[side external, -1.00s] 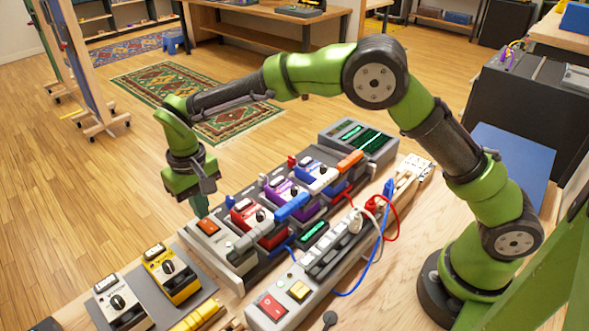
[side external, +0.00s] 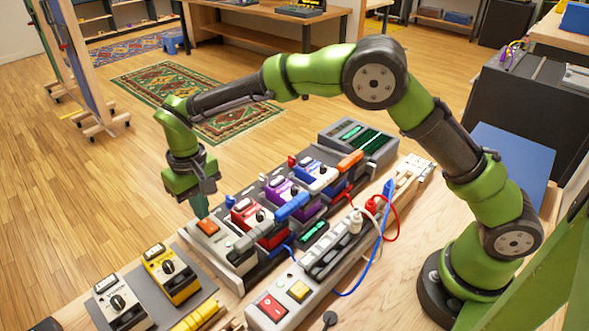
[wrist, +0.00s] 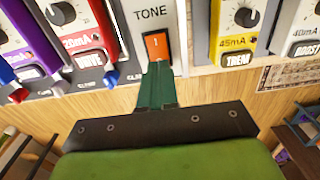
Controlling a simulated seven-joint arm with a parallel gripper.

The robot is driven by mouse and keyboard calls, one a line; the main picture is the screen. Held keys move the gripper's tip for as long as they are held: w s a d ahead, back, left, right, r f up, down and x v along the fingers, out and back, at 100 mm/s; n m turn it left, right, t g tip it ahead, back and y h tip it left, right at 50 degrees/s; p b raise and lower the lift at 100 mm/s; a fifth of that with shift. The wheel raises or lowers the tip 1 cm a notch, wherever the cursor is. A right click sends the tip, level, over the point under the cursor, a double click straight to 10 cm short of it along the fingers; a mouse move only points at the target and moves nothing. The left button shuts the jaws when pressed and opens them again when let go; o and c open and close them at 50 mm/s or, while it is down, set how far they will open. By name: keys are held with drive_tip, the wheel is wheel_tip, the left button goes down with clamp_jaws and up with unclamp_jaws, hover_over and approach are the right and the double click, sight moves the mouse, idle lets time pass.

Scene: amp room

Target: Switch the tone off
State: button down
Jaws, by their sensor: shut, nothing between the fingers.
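The tone switch is an orange rocker (wrist: 156,46) on a light box, with the word TONE above it in the wrist view and a white line mark on its upper part. In the side view the orange rocker (side external: 208,226) sits at the near left end of the pedal row. My gripper (side external: 201,214) points down over the rocker's far-left edge, its green fingers shut and empty. In the wrist view the fingertips (wrist: 158,66) are at the rocker's lower end and hide its bottom edge. I cannot tell whether they touch it.
A red DRIVE pedal (wrist: 86,30) stands close beside the tone box, and a yellow TREM pedal (wrist: 238,25) is on its other side. A power strip with a red switch (side external: 272,306) and cables lies in front. Open floor (side external: 80,190) lies behind the bench.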

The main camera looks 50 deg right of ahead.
drive_tip(key=shift+f, duration=0.9)
idle(0.3)
drive_tip(key=shift+r, duration=3.55)
drive_tip(key=shift+w+f, duration=0.1)
drive_tip(key=shift+w, duration=0.05)
drive_tip(key=shift+s+d+f, duration=0.25)
drive_tip(key=shift+s+d, duration=0.05)
drive_tip(key=shift+s, duration=0.2)
drive_tip(key=shift+s+d+f, duration=0.2)
drive_tip(key=shift+s+d, duration=0.1)
drive_tip(key=shift+s, duration=0.2)
drive_tip(key=s+d+r+m+t+y, duration=0.1)
drive_tip(key=s+d+r, duration=0.4)
drive_tip(key=s+d, duration=0.5)
drive_tip(key=s+d+r+m+t+y, duration=0.1)
drive_tip(key=s+d+r+m+t, duration=0.2)
drive_tip(key=s+d+r+t, duration=0.3)
drive_tip(key=s+d, duration=0.4)
drive_tip(key=s, duration=0.1)
drive_tip(key=shift+s+r, duration=0.25)
drive_tip(key=shift+r, duration=0.05)
